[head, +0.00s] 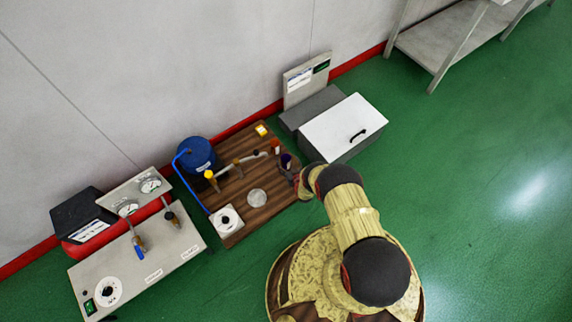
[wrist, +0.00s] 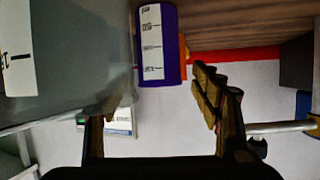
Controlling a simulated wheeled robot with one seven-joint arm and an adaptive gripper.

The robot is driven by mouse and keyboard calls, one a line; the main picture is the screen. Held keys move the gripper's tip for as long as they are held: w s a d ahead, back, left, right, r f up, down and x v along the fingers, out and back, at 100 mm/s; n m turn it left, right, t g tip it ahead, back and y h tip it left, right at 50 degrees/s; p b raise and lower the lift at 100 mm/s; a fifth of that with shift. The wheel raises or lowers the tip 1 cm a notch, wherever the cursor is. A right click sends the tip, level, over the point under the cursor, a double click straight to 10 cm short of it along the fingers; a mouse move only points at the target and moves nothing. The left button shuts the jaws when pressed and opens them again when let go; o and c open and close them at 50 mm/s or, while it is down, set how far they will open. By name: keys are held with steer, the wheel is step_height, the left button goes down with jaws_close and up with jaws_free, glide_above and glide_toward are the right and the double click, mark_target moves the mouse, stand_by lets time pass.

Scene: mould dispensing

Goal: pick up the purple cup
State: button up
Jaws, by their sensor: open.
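The purple cup (head: 286,160) stands near the right edge of the wooden board (head: 240,225). In the wrist view the purple cup (wrist: 172,42) shows at the upper middle, with a white marked scale on its side. My gripper (head: 292,178) is beside the cup in the head view, partly hiding its lower part. In the wrist view my gripper (wrist: 158,100) is open, one finger to the left and one to the right. The cup lies ahead of the gap between them. Nothing is held, and contact with the cup cannot be told.
An orange-red cup (head: 274,145) stands just behind the purple one; its edge shows in the wrist view (wrist: 183,58). A blue drum (head: 197,154) and pipe with valves stand farther left. A white-lidded box (head: 340,125) is close on the right. Green floor is open farther right.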

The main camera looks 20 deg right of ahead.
steer(key=shift+w, duration=0.15)
steer(key=shift+c, duration=1.3)
steer(key=c, duration=0.7)
steer(key=shift+c, duration=0.6)
